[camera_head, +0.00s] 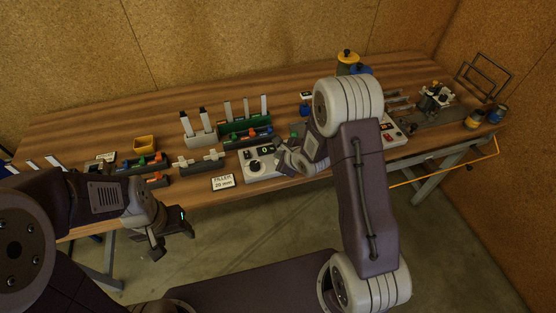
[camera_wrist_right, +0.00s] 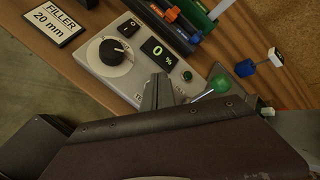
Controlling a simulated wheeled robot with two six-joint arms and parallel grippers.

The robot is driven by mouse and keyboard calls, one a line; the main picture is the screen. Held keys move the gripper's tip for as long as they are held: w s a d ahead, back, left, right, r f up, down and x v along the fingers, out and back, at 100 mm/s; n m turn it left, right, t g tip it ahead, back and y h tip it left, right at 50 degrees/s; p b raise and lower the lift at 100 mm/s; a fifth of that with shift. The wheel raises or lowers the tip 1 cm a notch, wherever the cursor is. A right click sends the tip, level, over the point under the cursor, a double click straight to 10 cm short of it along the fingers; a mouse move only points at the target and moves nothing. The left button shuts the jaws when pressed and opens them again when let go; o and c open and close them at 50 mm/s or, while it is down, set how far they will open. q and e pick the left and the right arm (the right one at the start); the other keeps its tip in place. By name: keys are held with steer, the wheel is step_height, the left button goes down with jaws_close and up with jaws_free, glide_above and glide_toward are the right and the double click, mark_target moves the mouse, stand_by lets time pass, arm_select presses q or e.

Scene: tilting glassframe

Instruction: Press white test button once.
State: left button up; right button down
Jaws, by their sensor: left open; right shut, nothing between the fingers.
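A grey control box (camera_head: 256,174) stands near the front edge of the bench. In the right wrist view the same box (camera_wrist_right: 111,72) shows a black dial (camera_wrist_right: 113,51), a display (camera_wrist_right: 157,54) reading 0 % and a small green light or button (camera_wrist_right: 187,76). A label starting "TE" is partly covered by my fingers. I cannot see a white button; that part of the box is hidden. My right gripper (camera_wrist_right: 158,92) is shut and empty, its tips over the box's lower part; contact cannot be told. In the head view it (camera_head: 281,157) is at the box's right side. My left gripper (camera_head: 165,240) is open and empty in front of the bench.
A "FILLER 20 mm" card (camera_head: 223,183) lies left of the box. A green-handled tool (camera_wrist_right: 217,86) is close to my right fingers. Racks with coloured pieces (camera_head: 245,128) stand behind. A second box with a red switch (camera_head: 390,134) is to the right.

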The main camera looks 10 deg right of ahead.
step_height(320, 180, up, 5)
steer(key=p, duration=0.5)
steer(key=shift+r, duration=0.1)
stand_by(0.6)
